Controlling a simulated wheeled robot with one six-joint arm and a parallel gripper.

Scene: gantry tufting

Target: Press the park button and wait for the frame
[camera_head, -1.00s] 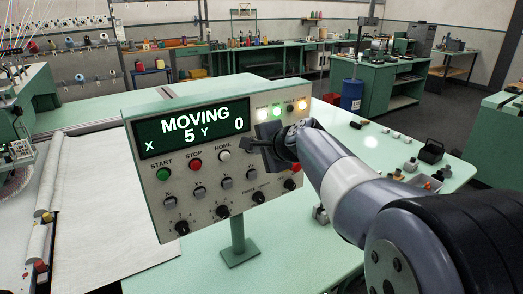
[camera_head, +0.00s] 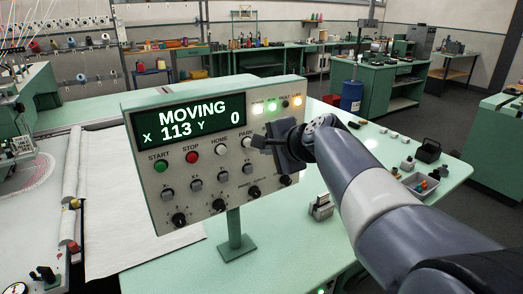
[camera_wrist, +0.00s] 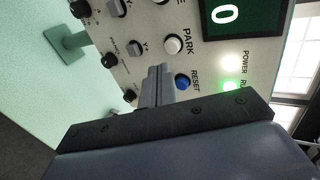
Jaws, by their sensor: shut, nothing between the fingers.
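The control panel (camera_head: 205,215) stands on a post on the green table. Its display (camera_head: 186,130) reads MOVING, X 113, Y 0. The white park button (camera_head: 246,141) is on the panel's upper button row, and it also shows in the wrist view (camera_wrist: 173,45). My gripper (camera_head: 257,142) is shut and empty, just in front of the panel beside the park button. In the wrist view its fingertips (camera_wrist: 157,70) lie between the park button and the blue reset button (camera_wrist: 182,82), apart from the park button.
Start (camera_head: 162,167), stop (camera_head: 192,150) and home (camera_head: 219,151) buttons sit left of park, with knobs below. Small parts and a tray (camera_head: 418,183) lie on the table at right.

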